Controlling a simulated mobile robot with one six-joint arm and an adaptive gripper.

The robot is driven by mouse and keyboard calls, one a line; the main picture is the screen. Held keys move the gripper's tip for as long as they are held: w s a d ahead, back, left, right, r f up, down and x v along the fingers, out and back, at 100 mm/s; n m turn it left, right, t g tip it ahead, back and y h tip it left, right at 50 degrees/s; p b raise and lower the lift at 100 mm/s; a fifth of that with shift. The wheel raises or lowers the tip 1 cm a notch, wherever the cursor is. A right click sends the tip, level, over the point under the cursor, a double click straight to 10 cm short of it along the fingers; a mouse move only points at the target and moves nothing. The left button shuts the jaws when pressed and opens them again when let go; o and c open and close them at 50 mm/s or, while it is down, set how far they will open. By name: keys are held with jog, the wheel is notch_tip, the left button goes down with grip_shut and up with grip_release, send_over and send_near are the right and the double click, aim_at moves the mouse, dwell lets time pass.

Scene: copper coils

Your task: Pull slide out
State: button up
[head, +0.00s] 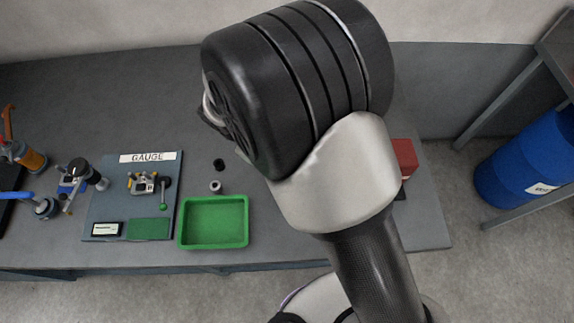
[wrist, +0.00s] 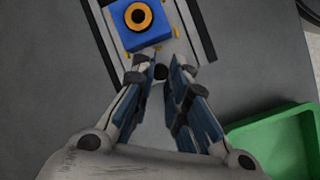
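In the wrist view, a blue block (wrist: 134,40) with an orange ring and a dark centre sits at the top on a light plate. A small black knob (wrist: 160,72) is just below it. My gripper (wrist: 159,74) has its two fingertips on either side of this knob, with a narrow space between them. I cannot tell whether the fingers touch the knob or are still apart from it. Which part is the slide is not clear. In the head view my arm hides the gripper and this block.
A green tray (head: 213,246) stands at the bench front; it also shows in the wrist view (wrist: 312,112). A gauge board (head: 103,200) lies left of it, with a clamp device (head: 72,188) further left. A red box (head: 405,157) is partly hidden.

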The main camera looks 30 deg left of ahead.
jog(key=shift+o, duration=1.3)
jog(key=shift+s+a+r, duration=0.1)
jog(key=shift+s+a, duration=0.05)
jog(key=shift+s, duration=0.05)
jog(key=shift+o, duration=1.2)
jog(key=v, duration=1.2)
